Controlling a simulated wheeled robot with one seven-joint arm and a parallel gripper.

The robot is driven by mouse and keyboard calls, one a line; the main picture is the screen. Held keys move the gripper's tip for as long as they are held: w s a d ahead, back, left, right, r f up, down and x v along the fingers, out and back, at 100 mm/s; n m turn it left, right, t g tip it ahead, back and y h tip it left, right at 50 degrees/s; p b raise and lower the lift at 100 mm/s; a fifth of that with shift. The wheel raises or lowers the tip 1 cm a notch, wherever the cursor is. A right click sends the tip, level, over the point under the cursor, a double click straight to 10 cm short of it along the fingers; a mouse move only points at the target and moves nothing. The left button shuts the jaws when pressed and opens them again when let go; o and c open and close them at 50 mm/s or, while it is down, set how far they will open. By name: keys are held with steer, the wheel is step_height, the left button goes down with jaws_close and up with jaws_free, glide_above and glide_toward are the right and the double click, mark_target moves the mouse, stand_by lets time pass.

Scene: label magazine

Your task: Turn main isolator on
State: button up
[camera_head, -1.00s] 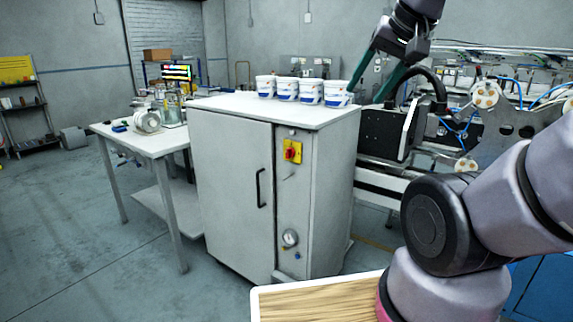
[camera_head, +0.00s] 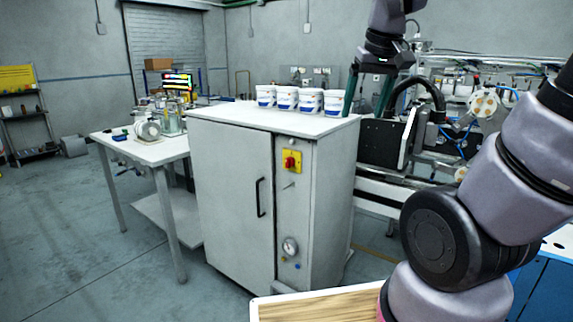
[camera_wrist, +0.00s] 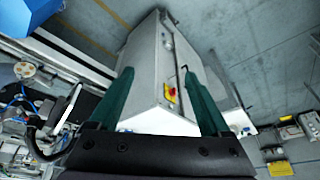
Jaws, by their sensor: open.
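The main isolator (camera_head: 291,161) is a red rotary knob on a yellow plate, high on the right front strip of a grey cabinet (camera_head: 232,200). In the wrist view the isolator (camera_wrist: 170,92) shows between my fingers, some distance beyond them. My gripper (camera_head: 368,92) has two green fingers pointing down, spread apart and empty. It is above and to the right of the isolator, by the cabinet top's right end, not touching the isolator. The wrist view also shows both fingers (camera_wrist: 157,95) apart. The knob's exact turn position is too small to read.
Several white tubs (camera_head: 287,98) stand on the cabinet top. A black door handle (camera_head: 259,197), a small key-like lever (camera_head: 289,185) and a gauge (camera_head: 290,246) are on the front. A workbench (camera_head: 150,150) stands left, machinery (camera_head: 395,140) right. Floor in front is clear.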

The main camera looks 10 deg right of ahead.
steer(key=w+d+f+n+g+h, duration=0.1)
steer(key=w+f+n+g+h, duration=0.25)
steer(key=w+f+n, duration=0.45)
steer(key=n+t+h, duration=1)
steer(key=n+t, duration=0.2)
steer(key=n, duration=0.7)
glide_toward(286, 163)
steer(key=shift+y, duration=0.25)
steer(key=x, duration=1)
steer(key=shift+s+r, duration=0.15)
steer(key=shift+r, duration=0.1)
steer(key=shift+c, duration=0.3)
jaws_close()
